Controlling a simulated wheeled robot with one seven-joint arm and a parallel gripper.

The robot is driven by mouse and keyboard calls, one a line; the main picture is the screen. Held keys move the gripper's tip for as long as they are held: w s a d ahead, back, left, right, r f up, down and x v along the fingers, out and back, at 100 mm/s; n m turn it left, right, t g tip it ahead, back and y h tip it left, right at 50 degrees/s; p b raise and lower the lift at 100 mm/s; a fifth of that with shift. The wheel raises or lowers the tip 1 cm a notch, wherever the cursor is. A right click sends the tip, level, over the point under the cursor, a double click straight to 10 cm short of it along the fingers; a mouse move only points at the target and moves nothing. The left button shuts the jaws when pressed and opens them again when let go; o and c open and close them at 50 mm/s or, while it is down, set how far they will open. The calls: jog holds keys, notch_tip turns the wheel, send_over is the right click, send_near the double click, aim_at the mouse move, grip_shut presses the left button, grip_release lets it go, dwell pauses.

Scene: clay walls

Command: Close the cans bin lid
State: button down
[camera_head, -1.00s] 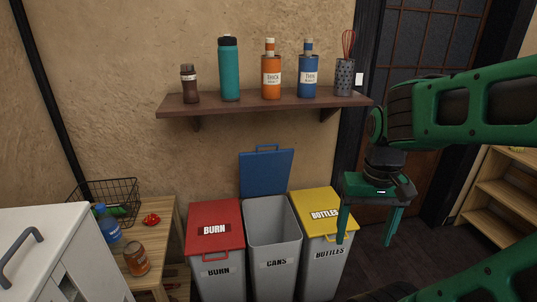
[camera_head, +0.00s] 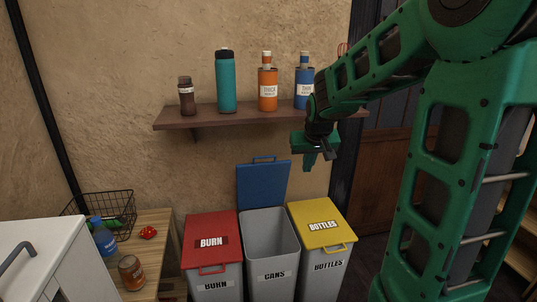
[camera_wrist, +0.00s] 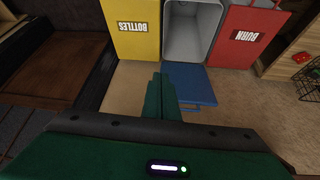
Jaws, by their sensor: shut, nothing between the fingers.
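The cans bin (camera_head: 272,277) is the grey middle bin, labelled CANS. Its blue lid (camera_head: 263,183) stands open, upright against the wall behind the bin, with a handle on its top edge. My gripper (camera_head: 309,168) is shut and empty, pointing down, above and to the right of the blue lid and just below the shelf. In the wrist view the shut fingers (camera_wrist: 159,88) show beside the blue lid (camera_wrist: 194,86), apart from it as far as I can tell. The open cans bin (camera_wrist: 191,40) also shows there.
The red BURN bin (camera_head: 211,240) and yellow BOTTLES bin (camera_head: 320,225), both with lids shut, flank the cans bin. A wooden shelf (camera_head: 230,118) with several bottles hangs above. A small table (camera_head: 150,225) with a wire basket (camera_head: 112,212) stands at left.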

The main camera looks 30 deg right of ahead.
aim_at(269, 157)
jog(key=w+a+n+t, duration=0.15)
jog(key=w+t, duration=0.25)
jog(key=w, duration=1.5)
jog(key=x, duration=1)
jog(key=shift+w, duration=0.2)
jog(key=shift+s+a, duration=0.1)
